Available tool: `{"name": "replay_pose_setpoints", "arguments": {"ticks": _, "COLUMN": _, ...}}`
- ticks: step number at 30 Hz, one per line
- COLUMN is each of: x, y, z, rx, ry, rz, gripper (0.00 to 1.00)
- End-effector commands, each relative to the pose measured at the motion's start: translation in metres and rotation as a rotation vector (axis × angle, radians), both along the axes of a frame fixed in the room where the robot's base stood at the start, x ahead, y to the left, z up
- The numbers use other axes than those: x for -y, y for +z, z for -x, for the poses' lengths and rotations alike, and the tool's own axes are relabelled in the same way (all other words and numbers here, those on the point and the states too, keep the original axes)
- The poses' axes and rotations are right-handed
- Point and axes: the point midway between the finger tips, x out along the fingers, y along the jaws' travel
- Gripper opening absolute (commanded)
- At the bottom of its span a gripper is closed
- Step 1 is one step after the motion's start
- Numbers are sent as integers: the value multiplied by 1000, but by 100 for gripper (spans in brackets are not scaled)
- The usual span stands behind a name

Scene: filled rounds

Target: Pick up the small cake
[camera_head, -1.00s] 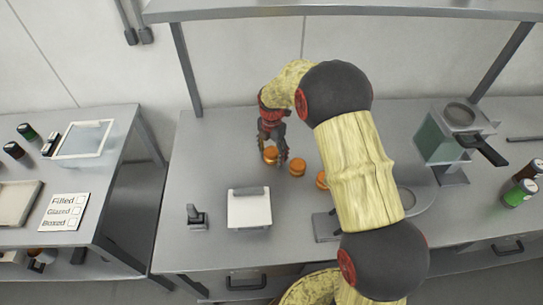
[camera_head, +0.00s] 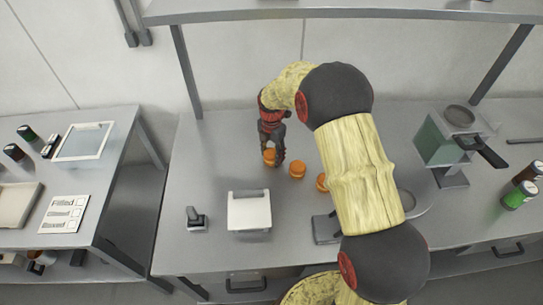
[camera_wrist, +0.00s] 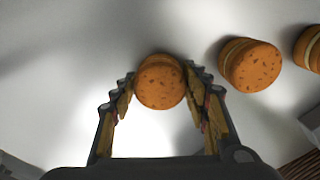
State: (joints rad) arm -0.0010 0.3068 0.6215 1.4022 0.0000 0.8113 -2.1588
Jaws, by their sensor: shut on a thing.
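A small round orange-brown cake (camera_head: 269,157) stands at the left end of a row on the metal table (camera_head: 215,150). In the wrist view this cake (camera_wrist: 160,82) sits between my fingertips, touched on both sides. My gripper (camera_head: 272,155) is shut on it, at table height as far as I can tell. A second cake (camera_head: 297,170) stands apart to the right, and it also shows in the wrist view (camera_wrist: 250,65). A third cake (camera_head: 321,182) is partly hidden by my arm, and the wrist view cuts it off at the right edge (camera_wrist: 310,48).
A white-lidded box (camera_head: 249,212) and a small dark device (camera_head: 196,219) stand at the front of the table. A green dispenser (camera_head: 443,140) stands at the right. A side table on the left holds a sign (camera_head: 64,214). A shelf (camera_head: 340,10) spans above.

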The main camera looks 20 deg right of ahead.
Motion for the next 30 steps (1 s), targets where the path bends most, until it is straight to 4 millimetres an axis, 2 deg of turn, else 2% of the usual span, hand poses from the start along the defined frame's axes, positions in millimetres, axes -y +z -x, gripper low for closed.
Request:
{"name": "replay_pose_setpoints", "arguments": {"ticks": 8, "x": 1, "y": 34, "z": 2, "rx": 3, "ry": 0, "rz": 1, "gripper": 35}}
{"name": "replay_pose_setpoints", "arguments": {"ticks": 17, "x": 16, "y": 95, "z": 52, "rx": 4, "ry": -1, "rz": 0, "gripper": 35}}
{"name": "replay_pose_setpoints", "arguments": {"ticks": 24, "x": 29, "y": 113, "z": 99, "rx": 2, "ry": -1, "rz": 0, "gripper": 35}}
{"name": "replay_pose_setpoints", "arguments": {"ticks": 30, "x": 36, "y": 123, "z": 123, "rx": 1, "ry": -1, "rz": 0, "gripper": 35}}
